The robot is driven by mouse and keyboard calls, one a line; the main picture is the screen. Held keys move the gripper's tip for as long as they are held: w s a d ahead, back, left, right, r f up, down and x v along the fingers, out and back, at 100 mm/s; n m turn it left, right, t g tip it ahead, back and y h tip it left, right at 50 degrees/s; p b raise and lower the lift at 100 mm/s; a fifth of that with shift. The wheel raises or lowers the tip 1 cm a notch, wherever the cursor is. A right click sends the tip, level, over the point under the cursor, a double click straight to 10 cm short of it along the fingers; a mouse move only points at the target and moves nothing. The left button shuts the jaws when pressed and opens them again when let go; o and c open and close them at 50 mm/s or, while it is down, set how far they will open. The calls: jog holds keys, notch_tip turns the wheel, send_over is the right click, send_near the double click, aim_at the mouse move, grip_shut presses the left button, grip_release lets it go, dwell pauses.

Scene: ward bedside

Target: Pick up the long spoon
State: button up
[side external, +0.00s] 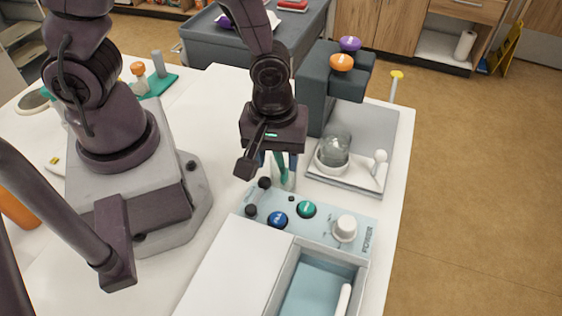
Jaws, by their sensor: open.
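My gripper (268,165) hangs above the middle of the white table, pointing down with its jaws open. Just below and partly behind it, a green upright handle (282,170) and some blue slim pieces stand by a pale holder (287,184). My gripper hides much of them. I cannot tell for sure which thing is the long spoon, or whether the green handle belongs to it. A slim white rod (343,301) lies in the open blue-lined compartment at the front.
A control panel (266,205) with knobs and blue and green buttons lies in front of the gripper. To the right, a grey dispenser (316,88) with purple and orange tops stands behind a glass jar (336,148) on a tray (394,140). A white lid (235,268) covers the front left.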

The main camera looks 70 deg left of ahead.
grip_shut()
